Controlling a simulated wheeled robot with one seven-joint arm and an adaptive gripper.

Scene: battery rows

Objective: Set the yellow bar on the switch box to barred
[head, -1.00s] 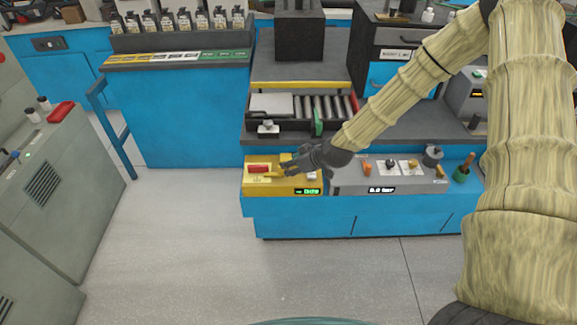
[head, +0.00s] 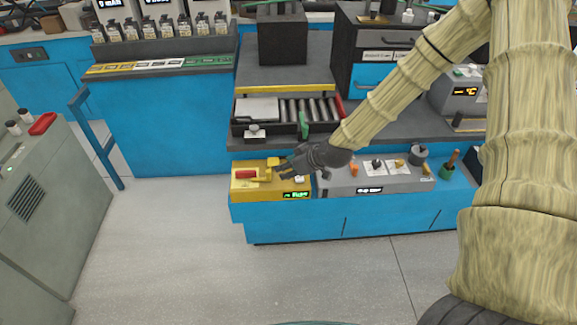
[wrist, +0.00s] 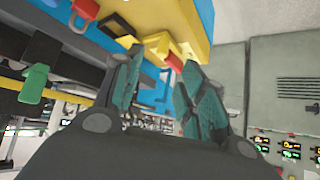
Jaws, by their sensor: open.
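The yellow switch box (head: 240,185) sits at the left front of the low blue bench in the head view. It carries a red part (head: 246,174), a yellow bar (head: 272,163) at its back middle, and a small green-lit display (head: 296,195) too small to read. My gripper (head: 284,171) is just above the box's right part, beside the bar, and hides some of the top. In the wrist view my gripper (wrist: 160,95) is open, with nothing seen between its teal pads. The yellow box (wrist: 185,15) lies beyond the fingertips there. I cannot tell the bar's exact setting.
A grey panel with knobs (head: 350,180) adjoins the box on the right, with a green cup (head: 447,171) beyond. A roller tray (head: 290,128) stands behind. A grey cabinet (head: 60,210) is at left. The floor in front is clear.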

